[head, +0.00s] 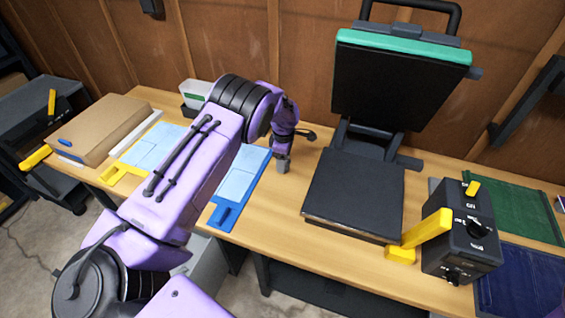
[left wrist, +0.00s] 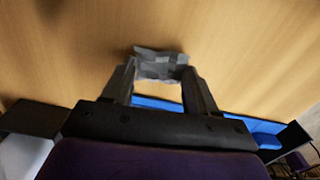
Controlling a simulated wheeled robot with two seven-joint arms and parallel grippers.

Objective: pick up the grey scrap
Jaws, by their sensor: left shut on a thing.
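The grey scrap (left wrist: 160,65) is a small crumpled grey piece between the fingertips of my left gripper (left wrist: 160,80) in the left wrist view. The fingers are shut on it, over bare wooden tabletop. In the head view my left gripper (head: 283,160) points down at the table, between the blue board and the black heat press. The grey scrap (head: 283,168) shows there as a small grey patch at the fingertips. I cannot tell whether it touches the table. My right gripper is not in view.
The open heat press (head: 352,190) with a teal-edged upper plate stands right of the gripper. A blue board (head: 226,215) with pale sheets lies to the left. A black control box (head: 462,235) with a yellow handle is at the right. A cardboard box (head: 98,128) sits far left.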

